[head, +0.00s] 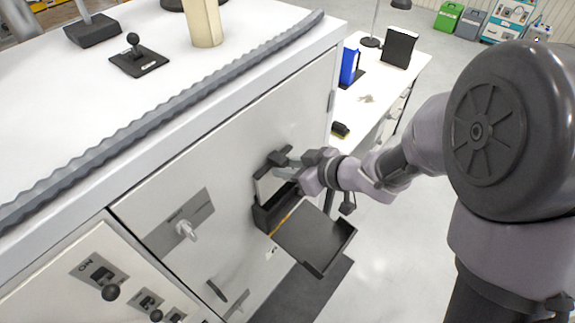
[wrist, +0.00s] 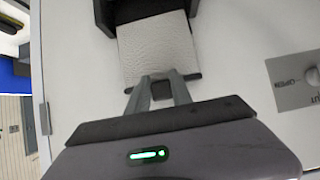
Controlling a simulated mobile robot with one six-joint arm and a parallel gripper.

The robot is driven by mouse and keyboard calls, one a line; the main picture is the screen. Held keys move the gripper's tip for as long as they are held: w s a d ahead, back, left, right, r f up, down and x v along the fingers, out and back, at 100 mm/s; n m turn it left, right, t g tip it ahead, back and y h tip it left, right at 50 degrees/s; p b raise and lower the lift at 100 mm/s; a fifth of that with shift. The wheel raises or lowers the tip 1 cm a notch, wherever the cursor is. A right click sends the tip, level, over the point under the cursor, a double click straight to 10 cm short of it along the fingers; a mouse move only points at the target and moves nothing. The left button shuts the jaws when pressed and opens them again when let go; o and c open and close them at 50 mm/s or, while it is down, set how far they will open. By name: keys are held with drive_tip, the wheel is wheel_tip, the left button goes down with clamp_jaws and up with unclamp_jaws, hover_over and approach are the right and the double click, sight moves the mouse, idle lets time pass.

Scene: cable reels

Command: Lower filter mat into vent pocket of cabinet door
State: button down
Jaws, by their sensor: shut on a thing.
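The filter mat is a pale, textured square pad; it shows in the wrist view (wrist: 155,48) and, partly covered by my gripper, in the head view (head: 266,187). My gripper (head: 284,165) is shut on the mat's dark edge piece, and its fingers also show in the wrist view (wrist: 160,84). The vent pocket (head: 266,216) is a dark holder on the cabinet door (head: 225,150). In the wrist view, the mat's far end lies between the pocket's dark side walls (wrist: 103,14). How deep it sits is hidden.
A dark open flap (head: 315,238) juts out below the pocket. A latch handle (head: 185,229) stands out from the door on the left. A white bench (head: 378,75) with a blue binder (head: 349,66) is behind the cabinet.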

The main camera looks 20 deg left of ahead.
sight(277, 187)
idle(0.4)
drive_tip(key=shift+f+b, duration=1.65)
drive_tip(key=shift+f, duration=0.8)
drive_tip(key=shift+f+b, duration=1.5)
drive_tip(key=shift+f, duration=0.45)
drive_tip(key=c, duration=1.1)
unclamp_jaws()
drive_tip(key=shift+o, duration=0.4)
